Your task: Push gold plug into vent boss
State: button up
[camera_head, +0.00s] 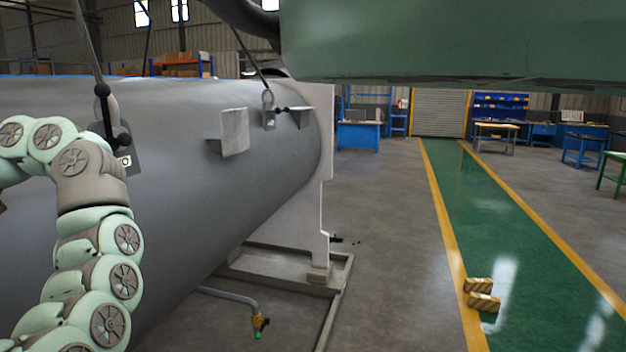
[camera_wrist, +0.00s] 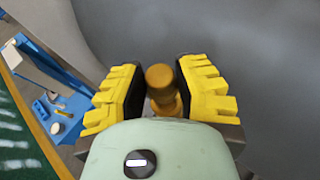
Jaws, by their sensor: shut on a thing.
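The gold plug (camera_wrist: 161,76) shows in the wrist view between the yellow-padded fingers of my gripper (camera_wrist: 162,92), which is shut on it. The plug's round head points away from my wrist, and its lower part is hidden behind my wrist housing. The large grey shell (camera_head: 200,170) fills the left half of the head view. A smooth grey surface (camera_wrist: 260,50) lies beyond the plug in the wrist view. I cannot make out the vent boss in either view. In the head view my arm stands in front of the shell, and I cannot make out my gripper there.
A bracket plate (camera_head: 234,131) and a lifting shackle (camera_head: 268,110) stick out from the shell. A pale support frame (camera_head: 310,230) stands under its end. A pipe with a valve (camera_head: 259,324) lies low. Gold-striped blocks (camera_head: 481,294) sit by the green walkway (camera_head: 500,220).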

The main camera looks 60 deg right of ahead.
jog(key=shift+f+b, duration=2.05)
dwell(0.5)
jog(key=o, duration=1)
jog(key=v, duration=0.7)
jog(key=shift+s+d+r, duration=0.15)
jog(key=shift+d, duration=0.1)
